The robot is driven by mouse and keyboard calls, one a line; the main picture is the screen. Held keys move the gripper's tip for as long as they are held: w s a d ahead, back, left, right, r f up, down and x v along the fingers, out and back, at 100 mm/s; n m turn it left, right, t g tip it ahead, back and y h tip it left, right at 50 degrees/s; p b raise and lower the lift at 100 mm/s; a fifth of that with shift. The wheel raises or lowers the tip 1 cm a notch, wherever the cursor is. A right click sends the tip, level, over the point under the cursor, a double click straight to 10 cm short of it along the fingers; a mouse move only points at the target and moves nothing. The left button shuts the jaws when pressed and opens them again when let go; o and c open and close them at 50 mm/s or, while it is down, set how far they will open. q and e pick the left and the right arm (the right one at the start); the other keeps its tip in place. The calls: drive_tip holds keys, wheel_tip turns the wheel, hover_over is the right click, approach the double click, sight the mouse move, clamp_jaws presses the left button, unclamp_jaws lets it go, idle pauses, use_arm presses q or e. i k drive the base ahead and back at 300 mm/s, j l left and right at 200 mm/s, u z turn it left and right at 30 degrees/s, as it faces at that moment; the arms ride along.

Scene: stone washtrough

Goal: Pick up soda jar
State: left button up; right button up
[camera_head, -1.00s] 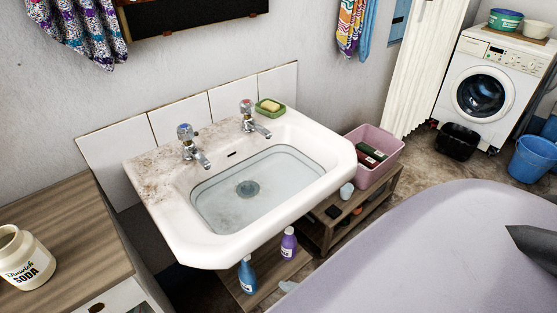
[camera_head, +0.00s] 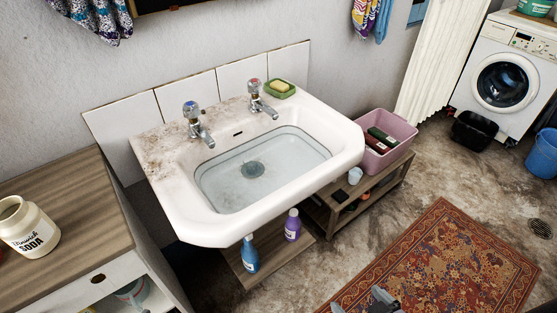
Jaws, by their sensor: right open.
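The soda jar (camera_head: 30,232) is a cream jar with dark "SODA" lettering and an open mouth. It stands upright on the wooden cabinet top (camera_head: 75,215) at the left edge of the view. My right gripper (camera_head: 361,303) shows only by its grey tips at the bottom edge, in front of the rug. It is open and empty, far to the right of the jar. My left gripper is not in view.
A white sink (camera_head: 215,228) with water and two taps stands right of the cabinet. Blue (camera_head: 249,255) and purple (camera_head: 293,226) bottles stand on a low shelf below it. A pink basket (camera_head: 391,150) sits on a small bench. A patterned rug (camera_head: 450,265) covers open floor.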

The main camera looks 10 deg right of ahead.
sight(24, 227)
drive_tip(key=u, duration=1.5)
drive_tip(key=i+j+z, duration=0.1)
drive_tip(key=j+z, duration=0.35)
drive_tip(key=j, duration=0.75)
drive_tip(key=j+z, duration=0.45)
drive_tip(key=j, duration=0.75)
drive_tip(key=k+l, duration=0.05)
